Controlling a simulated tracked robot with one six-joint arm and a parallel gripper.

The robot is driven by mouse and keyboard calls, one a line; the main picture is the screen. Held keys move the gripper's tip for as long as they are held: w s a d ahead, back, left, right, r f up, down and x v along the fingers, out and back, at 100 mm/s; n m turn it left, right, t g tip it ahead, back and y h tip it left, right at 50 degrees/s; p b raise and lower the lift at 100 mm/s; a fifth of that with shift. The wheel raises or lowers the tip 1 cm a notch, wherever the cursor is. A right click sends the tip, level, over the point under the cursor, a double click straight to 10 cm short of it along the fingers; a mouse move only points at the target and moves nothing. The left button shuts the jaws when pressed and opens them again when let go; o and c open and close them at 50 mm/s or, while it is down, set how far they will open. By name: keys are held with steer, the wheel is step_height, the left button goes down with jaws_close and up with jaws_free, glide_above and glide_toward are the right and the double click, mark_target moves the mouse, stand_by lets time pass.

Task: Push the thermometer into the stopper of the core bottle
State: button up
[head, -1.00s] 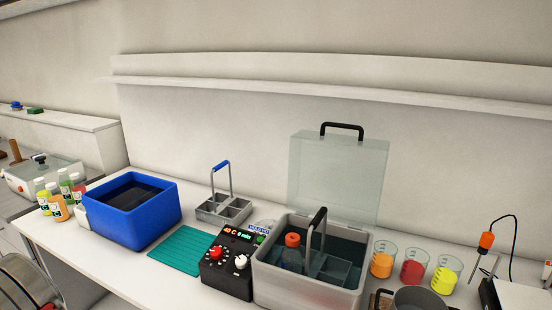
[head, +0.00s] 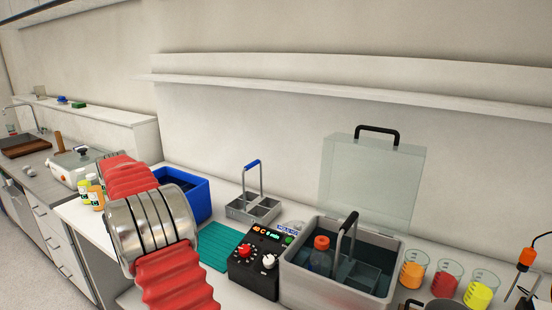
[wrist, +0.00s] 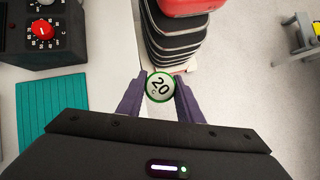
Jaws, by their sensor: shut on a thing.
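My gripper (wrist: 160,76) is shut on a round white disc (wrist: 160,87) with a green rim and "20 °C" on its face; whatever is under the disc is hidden. It may be the thermometer's head; I cannot tell. The disc is held over the white table's edge, beside the floor. In the head view, my gripper is not visible. A bottle with an orange-red stopper (head: 321,242), perhaps the core bottle, stands upright in the grey bath (head: 301,282). Its body is partly hidden by the bath wall and a black-handled carrier. My gripper is apart from it.
The bath's clear lid (head: 371,178) stands open behind it. A black control box (head: 254,265), teal mat (head: 215,243), grey carrier (head: 247,209) and blue tub (head: 190,190) are to the left. Beakers of juice (head: 413,273) and a corded orange-handled probe (head: 526,258) are right.

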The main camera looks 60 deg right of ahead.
steer(key=s+d+r+n+h, duration=0.1)
steer(key=s+d+r, duration=0.65)
steer(key=s, duration=0.25)
steer(key=s+d+r+n, duration=0.1)
steer(key=s+d+r, duration=0.5)
steer(key=s+d, duration=0.3)
steer(key=s+d+r+n+t+h, duration=0.1)
steer(key=s+r+n+h, duration=0.3)
steer(key=s, duration=0.5)
steer(key=s+d+r+n+t+h, duration=0.2)
steer(key=s+d+r+n+h, duration=0.1)
steer(key=s+r+n, duration=0.5)
steer(key=s+n, duration=0.2)
steer(key=n, duration=0.1)
steer(key=shift+s+d+n+t+h, duration=0.25)
steer(key=shift+d+n+t+h, duration=0.05)
steer(key=shift+h, duration=0.1)
